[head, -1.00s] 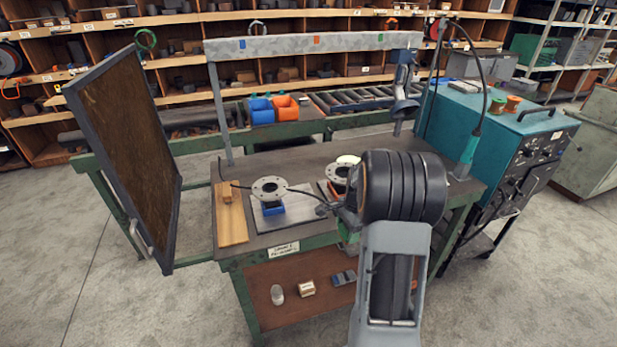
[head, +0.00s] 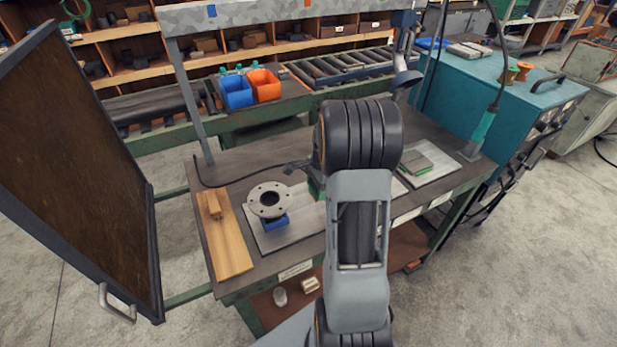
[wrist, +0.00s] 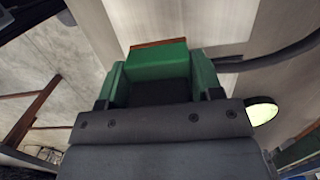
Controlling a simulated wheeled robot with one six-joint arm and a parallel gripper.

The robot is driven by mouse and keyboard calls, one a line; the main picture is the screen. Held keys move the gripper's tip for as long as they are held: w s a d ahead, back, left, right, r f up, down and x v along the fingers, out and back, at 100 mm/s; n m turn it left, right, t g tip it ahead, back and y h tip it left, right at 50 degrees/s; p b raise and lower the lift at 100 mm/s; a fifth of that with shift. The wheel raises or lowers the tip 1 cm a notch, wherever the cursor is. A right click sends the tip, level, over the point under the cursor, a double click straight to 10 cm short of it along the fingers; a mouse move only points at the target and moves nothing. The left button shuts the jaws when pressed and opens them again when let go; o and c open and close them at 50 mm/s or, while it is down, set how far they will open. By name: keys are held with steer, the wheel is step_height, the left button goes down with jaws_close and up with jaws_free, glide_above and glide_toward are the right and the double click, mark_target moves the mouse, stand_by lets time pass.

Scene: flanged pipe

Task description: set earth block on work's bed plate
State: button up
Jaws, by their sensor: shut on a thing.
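My gripper (wrist: 158,85) is shut on the earth block (wrist: 157,58), a green block with a copper-coloured edge, in the wrist view. A pale grey surface lies beyond the block; I cannot tell whether they touch. In the head view my arm hides most of the gripper, and a bit of green shows left of the arm. The grey bed plate (head: 285,238) lies on the bench, its right part hidden by my arm. The work, a grey flanged pipe (head: 269,200), stands on a blue support (head: 276,222) on this plate.
A black cable (head: 225,186) crosses the bench behind the flange. A wooden board (head: 228,245) lies left of the plate. Another plate (head: 442,172) with a green-topped block (head: 416,161) lies right of my arm. A dark screen panel (head: 75,165) stands at left, a teal machine (head: 520,95) at right.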

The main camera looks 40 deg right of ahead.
steer(key=shift+w+f, duration=0.15)
steer(key=shift+w, duration=0.05)
steer(key=shift+f+b, duration=2.55)
steer(key=shift+f, duration=0.65)
steer(key=shift+a+f+b, duration=0.1)
steer(key=shift+f+b, duration=0.2)
steer(key=shift+f, duration=0.25)
steer(key=o, duration=1)
steer(key=shift+s, duration=0.1)
steer(key=r, duration=0.4)
steer(key=d+r, duration=0.1)
steer(key=r, duration=0.8)
steer(key=shift+s+d+r, duration=0.1)
steer(key=shift+d+r, duration=0.2)
steer(key=shift+r, duration=0.05)
step_height(320, 180, up, 9)
steer(key=p, duration=0.8)
glide_above(315, 211)
steer(key=d, duration=0.2)
steer(key=shift+d, duration=0.1)
